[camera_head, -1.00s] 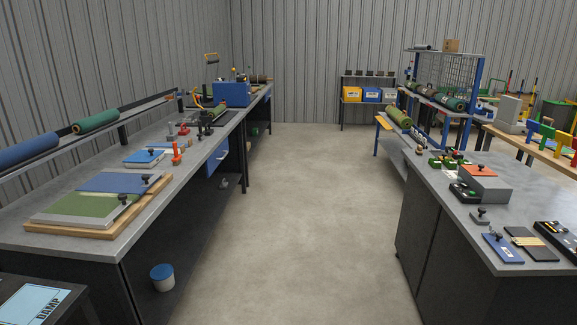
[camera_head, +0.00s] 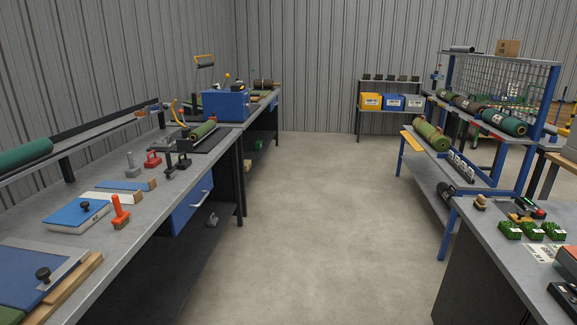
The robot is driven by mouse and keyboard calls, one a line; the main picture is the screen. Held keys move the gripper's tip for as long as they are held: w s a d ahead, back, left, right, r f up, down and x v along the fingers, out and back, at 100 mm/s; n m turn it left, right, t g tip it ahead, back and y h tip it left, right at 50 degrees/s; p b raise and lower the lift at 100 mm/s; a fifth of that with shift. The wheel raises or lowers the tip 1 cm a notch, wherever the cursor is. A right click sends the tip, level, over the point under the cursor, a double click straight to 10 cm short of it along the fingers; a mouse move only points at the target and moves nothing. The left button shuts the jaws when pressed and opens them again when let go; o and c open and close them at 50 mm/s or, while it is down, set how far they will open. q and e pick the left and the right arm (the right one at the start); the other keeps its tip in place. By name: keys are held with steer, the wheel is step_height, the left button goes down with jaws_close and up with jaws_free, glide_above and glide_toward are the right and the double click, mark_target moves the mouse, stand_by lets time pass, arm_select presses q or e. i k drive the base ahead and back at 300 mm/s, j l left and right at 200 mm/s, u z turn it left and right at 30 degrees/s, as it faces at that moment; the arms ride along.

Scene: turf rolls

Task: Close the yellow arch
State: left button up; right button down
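Two yellow curved things show, and I cannot tell which is the yellow arch. A thin yellow curved piece (camera_head: 174,112) rises beside the blue box (camera_head: 225,106) on the same bench. Both are small, and whether either is open or shut cannot be made out. Neither of my grippers is in view.
The long left bench (camera_head: 110,200) holds an orange-handled tool (camera_head: 120,212) and a blue board (camera_head: 76,215). A grey-topped bench (camera_head: 490,232) and a blue-framed rack (camera_head: 448,160) stand on the right. The concrete floor (camera_head: 325,230) between them is clear.

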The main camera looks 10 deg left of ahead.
mark_target(165, 106)
steer(key=i+u, duration=0.1)
steer(key=i, duration=0.9)
steer(key=i+l+u, duration=0.1)
steer(key=i, duration=0.9)
steer(key=i+u, duration=0.45)
steer(key=i+l+u, duration=0.3)
steer(key=i+u, duration=0.2)
steer(key=i+l+u, duration=0.45)
